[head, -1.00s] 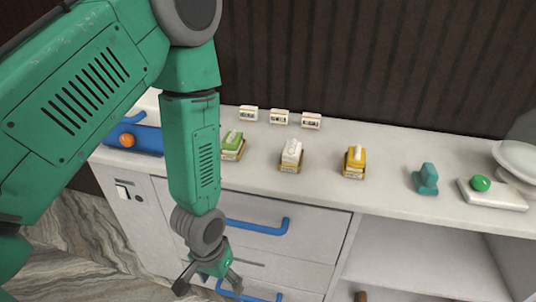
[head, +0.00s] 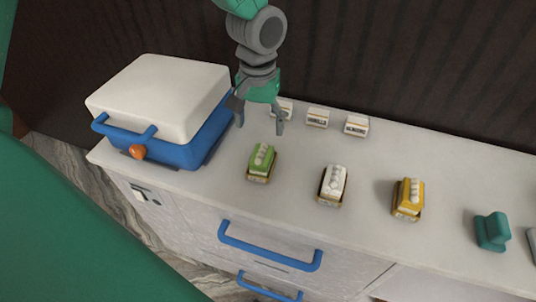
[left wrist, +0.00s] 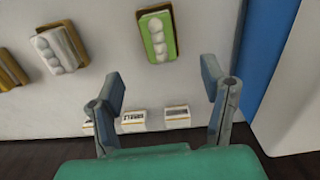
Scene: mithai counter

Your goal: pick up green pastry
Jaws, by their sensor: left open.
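The green pastry (head: 262,158) has a white piped topping and sits in a small gold tray (head: 258,178) on the counter. In the left wrist view the green pastry (left wrist: 158,36) lies beyond the fingertips, roughly between them. My left gripper (head: 260,127) is open and empty, pointing down above the counter just behind the green pastry and apart from it. Its two spread fingers also show in the left wrist view (left wrist: 160,92). My right gripper is not in view.
A white pastry (head: 333,182) and a yellow pastry (head: 408,195) stand to the right on the counter (head: 300,222). A blue box with a white lid (head: 160,95) is close on the left. Small label cards (head: 317,117) stand behind. A teal object (head: 492,231) is far right.

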